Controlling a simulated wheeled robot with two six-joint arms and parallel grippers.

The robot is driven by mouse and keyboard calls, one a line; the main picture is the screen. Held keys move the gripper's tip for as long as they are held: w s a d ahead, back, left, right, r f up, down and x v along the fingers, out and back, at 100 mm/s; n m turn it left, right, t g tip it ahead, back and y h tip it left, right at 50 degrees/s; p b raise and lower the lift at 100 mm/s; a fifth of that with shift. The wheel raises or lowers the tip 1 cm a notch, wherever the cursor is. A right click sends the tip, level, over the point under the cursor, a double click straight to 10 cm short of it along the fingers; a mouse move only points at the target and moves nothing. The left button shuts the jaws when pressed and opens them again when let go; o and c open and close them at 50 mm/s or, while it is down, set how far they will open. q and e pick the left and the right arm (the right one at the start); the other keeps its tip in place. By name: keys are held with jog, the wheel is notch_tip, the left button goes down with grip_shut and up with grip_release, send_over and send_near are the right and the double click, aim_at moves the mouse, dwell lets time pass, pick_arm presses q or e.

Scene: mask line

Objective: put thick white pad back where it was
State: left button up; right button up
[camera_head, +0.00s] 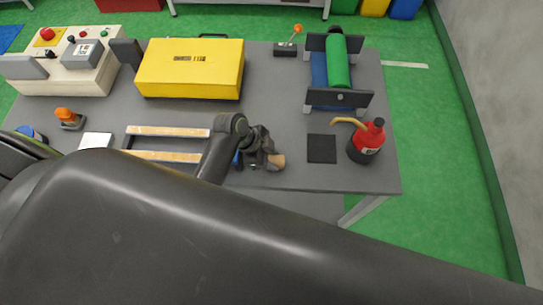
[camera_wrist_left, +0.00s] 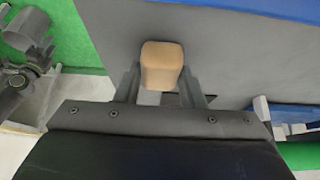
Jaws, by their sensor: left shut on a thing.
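My left gripper (camera_head: 268,159) is over the front of the grey table, right of the wooden-slatted frame. It is shut on a tan block with rounded corners (camera_head: 278,162). In the left wrist view the tan block (camera_wrist_left: 162,62) stands out between the two fingers, with a pale part behind it. A white square pad (camera_head: 96,140) lies on the table left of the frame, apart from the gripper and partly hidden by my arm. Dark jointed parts at the left edge of the wrist view look like my right gripper (camera_wrist_left: 20,78); its fingers are unclear.
The slatted frame (camera_head: 168,131) lies left of the gripper. A dark square mat (camera_head: 321,149) and red bottle (camera_head: 367,143) are to its right. A yellow case (camera_head: 190,68), green-roller press (camera_head: 337,65) and control box (camera_head: 62,68) stand behind. Some middle table is clear.

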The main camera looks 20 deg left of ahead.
pick_arm(q)
jog(key=shift+f, duration=0.1)
jog(key=o, duration=0.9)
jog(key=v, duration=1.2)
jog(key=shift+b, duration=0.35)
